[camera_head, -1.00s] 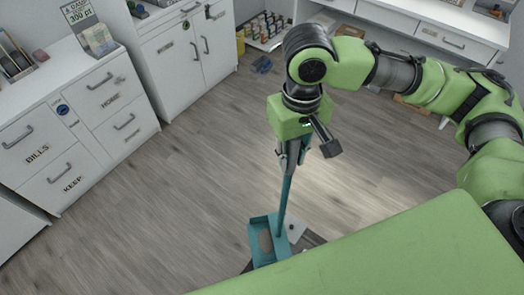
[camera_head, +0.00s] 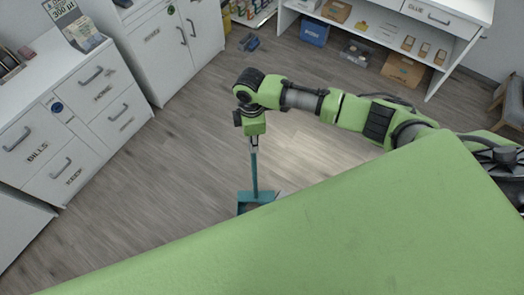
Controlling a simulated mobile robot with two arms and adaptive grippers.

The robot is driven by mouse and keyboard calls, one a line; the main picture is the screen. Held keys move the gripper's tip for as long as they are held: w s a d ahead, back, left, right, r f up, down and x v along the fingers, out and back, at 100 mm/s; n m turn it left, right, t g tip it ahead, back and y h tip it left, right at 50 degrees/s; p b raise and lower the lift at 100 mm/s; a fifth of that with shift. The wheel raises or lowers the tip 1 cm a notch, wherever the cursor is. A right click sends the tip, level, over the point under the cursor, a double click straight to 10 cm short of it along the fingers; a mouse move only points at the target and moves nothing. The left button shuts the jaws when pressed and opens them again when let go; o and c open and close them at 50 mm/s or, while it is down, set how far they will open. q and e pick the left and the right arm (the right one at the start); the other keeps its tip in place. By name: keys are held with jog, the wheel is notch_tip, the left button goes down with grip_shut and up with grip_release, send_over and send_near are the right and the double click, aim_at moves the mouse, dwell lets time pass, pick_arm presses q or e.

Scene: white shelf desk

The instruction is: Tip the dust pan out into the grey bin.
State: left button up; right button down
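The teal dust pan (camera_head: 246,198) is low near the floor, at the bottom end of its long upright handle (camera_head: 254,175). My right gripper (camera_head: 254,143) comes in from the right and is shut on the top of the handle. My own green body hides the lower part of the pan, so I cannot tell what lies in it or whether it touches the floor. The grey bin cannot be made out; a small pale grey piece shows just right of the pan. My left gripper is not in view.
White drawer cabinets (camera_head: 75,130) line the left side. A white shelf desk (camera_head: 370,42) stands at the back, with a blue crate (camera_head: 314,33) and a cardboard box (camera_head: 402,70) under it. Dark blue items (camera_head: 249,43) lie on the floor. The wooden floor (camera_head: 165,165) between is clear.

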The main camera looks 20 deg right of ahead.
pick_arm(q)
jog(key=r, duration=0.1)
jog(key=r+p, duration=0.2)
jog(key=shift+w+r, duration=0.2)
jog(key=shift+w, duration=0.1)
pick_arm(e)
jog(key=s+d+f+n, duration=0.1)
jog(key=s+f+n, duration=0.2)
jog(key=f+n, duration=0.2)
jog(key=shift+d+f+n, duration=0.3)
jog(key=shift+d+f, duration=0.05)
jog(key=shift+f, duration=0.45)
jog(key=shift+d, duration=0.1)
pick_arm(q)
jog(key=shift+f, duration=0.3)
pick_arm(e)
jog(key=s+d+f+t, duration=0.1)
jog(key=s+f+t, duration=0.1)
jog(key=s, duration=1.1)
jog(key=s+f+t, duration=0.2)
jog(key=s+f, duration=0.2)
jog(key=s, duration=0.9)
jog(key=shift+s+d+f+t, duration=0.15)
jog(key=shift+d+f+t, duration=0.2)
jog(key=shift+d+t, duration=0.05)
